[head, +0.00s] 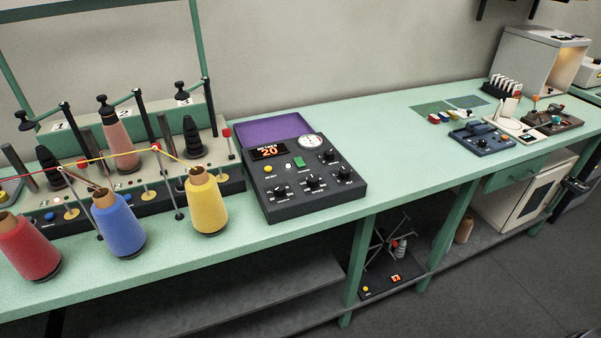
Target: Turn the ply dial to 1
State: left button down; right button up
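A dark grey control box (300,205) with a purple top panel (270,130) sits on the green bench, left of the middle. Its front panel carries several black knobs: one at the left (279,191), one in the middle with marks around it (313,183), one at the right (344,173) and one higher up (328,156). The printing is too small to read, so I cannot tell which knob is the ply dial or where it points. The display (269,151) reads METRES 20. Neither of my grippers is in view.
Red (27,247), blue (118,224) and yellow (207,203) yarn cones stand left of the box, before a winder (100,170) with posts and strung yarn. The bench (395,150) is clear just right of the box. Small devices (481,138) stand farther right.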

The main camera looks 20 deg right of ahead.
aim_at(344, 172)
jog(key=z, duration=1.3)
